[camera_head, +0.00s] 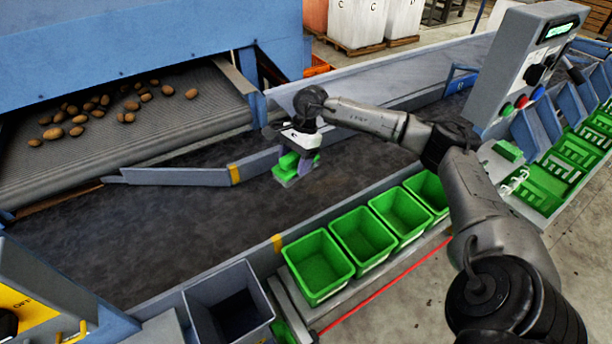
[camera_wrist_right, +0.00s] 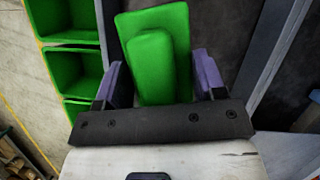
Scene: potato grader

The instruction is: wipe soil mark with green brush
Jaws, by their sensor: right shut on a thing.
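The green brush (camera_head: 286,167) is in my right gripper (camera_head: 299,160), over the dark conveyor belt (camera_head: 190,235) near the middle of the head view. In the right wrist view the brush (camera_wrist_right: 160,62) sits between the two purple fingers, which are shut on it. Its far end lies over the dark belt surface; I cannot tell whether it touches. No distinct soil mark can be told apart from the mottled dark belt, and the brush and gripper hide part of it. My left gripper is not in view.
Several green bins (camera_head: 318,265) line the belt's front side. A grey guide bar (camera_head: 185,176) with a yellow band ends left of the brush. Potatoes (camera_head: 78,131) lie on the ridged belt at left. A control box (camera_head: 525,65) stands at right. A grey bin (camera_head: 232,308) is at front.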

